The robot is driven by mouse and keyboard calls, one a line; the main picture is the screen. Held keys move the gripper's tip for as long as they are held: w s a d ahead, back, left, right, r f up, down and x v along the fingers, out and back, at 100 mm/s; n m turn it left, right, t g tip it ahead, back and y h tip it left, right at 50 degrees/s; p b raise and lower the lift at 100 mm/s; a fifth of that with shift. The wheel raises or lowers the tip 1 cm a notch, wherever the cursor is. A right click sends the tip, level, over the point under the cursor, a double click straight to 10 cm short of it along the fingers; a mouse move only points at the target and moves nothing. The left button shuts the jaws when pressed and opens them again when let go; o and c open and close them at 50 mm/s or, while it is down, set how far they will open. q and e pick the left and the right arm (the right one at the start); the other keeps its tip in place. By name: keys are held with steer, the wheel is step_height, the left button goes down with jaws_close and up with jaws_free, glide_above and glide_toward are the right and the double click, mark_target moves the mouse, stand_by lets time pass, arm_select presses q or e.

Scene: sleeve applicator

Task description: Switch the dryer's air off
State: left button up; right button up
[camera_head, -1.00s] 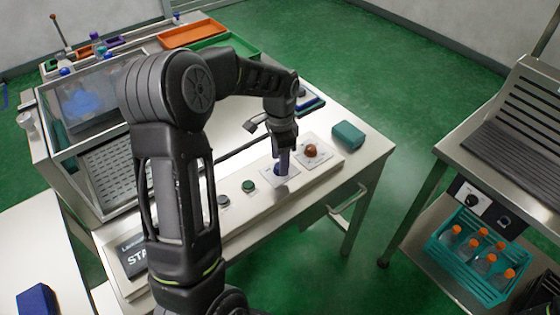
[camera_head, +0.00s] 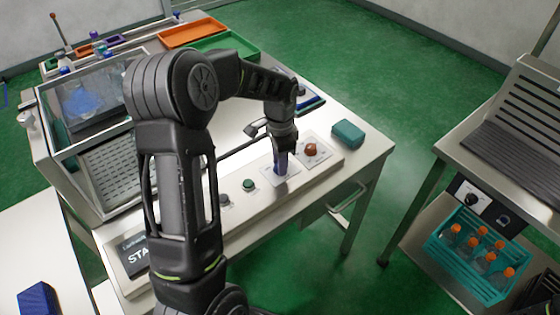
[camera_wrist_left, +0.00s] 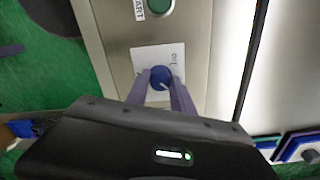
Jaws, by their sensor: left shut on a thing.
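A round blue knob (camera_wrist_left: 160,77) with a short white pointer line sits on a white label plate (camera_wrist_left: 155,55) in the left wrist view. My left gripper (camera_wrist_left: 161,84) has its two fingers on either side of the knob and is shut on it. In the head view my left gripper (camera_head: 282,165) reaches down onto the front control panel (camera_head: 236,212), and its fingers mostly hide the knob. The marks on the plate are too small to read surely. My right gripper is not in view.
A teal box (camera_head: 348,134) lies at the table's right end. A glass-sided enclosure (camera_head: 95,125) stands behind my arm. A steel cart (camera_head: 450,150) stands at right.

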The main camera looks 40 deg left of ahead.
arm_select(q)
jaws_close()
steer(key=shift+n, duration=0.4)
steer(key=n+b, duration=0.1)
steer(key=n, duration=0.2)
steer(key=n+b, duration=0.1)
steer(key=n, duration=0.8)
steer(key=shift+n, duration=0.3)
steer(key=n, duration=0.4)
steer(key=shift+n, duration=0.3)
steer(key=o, duration=1)
jaws_free()
